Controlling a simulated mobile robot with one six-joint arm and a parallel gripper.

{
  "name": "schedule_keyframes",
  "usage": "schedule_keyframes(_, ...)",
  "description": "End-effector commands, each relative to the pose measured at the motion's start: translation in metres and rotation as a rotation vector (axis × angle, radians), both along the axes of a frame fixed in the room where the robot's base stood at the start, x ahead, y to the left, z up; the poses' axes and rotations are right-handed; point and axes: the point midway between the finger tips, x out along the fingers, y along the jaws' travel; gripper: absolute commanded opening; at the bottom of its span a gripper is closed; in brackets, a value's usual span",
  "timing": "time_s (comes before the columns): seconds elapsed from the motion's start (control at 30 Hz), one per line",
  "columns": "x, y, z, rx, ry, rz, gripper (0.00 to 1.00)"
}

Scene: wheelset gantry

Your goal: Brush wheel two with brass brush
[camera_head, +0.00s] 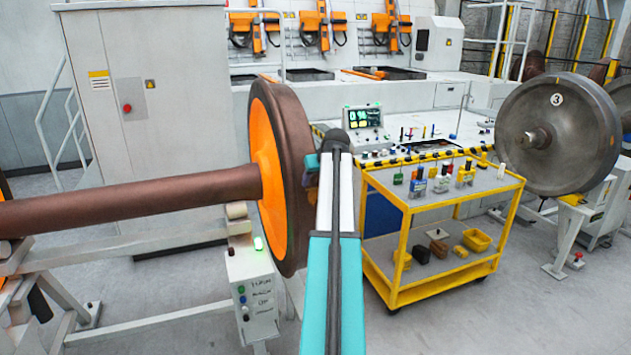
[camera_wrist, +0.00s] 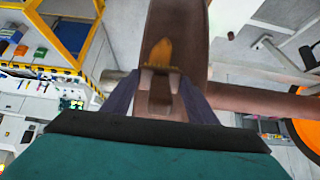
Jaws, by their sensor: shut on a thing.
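A wheel (camera_head: 280,175) with an orange face and brown rim sits on a brown axle (camera_head: 130,200), left of centre in the head view. No number shows on it. In the wrist view its brown rim (camera_wrist: 178,30) is straight ahead of my gripper (camera_wrist: 158,90). My gripper is shut on a brown block, the brush (camera_wrist: 158,98), with a thin brass-coloured edge toward the rim. An orange-yellow patch (camera_wrist: 160,52) shows on the rim just beyond it. The brush is at or very near the rim; I cannot tell if they touch. My arm hides most of the gripper in the head view.
A yellow-framed cart (camera_head: 400,235) with bottles and small items stands right of the wheel. A grey wheel marked 3 (camera_head: 560,135) is at the right. A control box (camera_head: 250,290) with a green light stands below the axle. A console (camera_head: 365,125) is behind.

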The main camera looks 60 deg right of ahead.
Motion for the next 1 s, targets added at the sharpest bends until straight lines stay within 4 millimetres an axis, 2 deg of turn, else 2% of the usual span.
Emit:
schedule_keyframes(0.47, 0.001, -0.001, -0.002, 0.0, 0.0, 0.0, 0.22)
schedule_keyframes(1.0, -0.003, 0.002, -0.033, 0.001, 0.001, 0.0, 0.22)
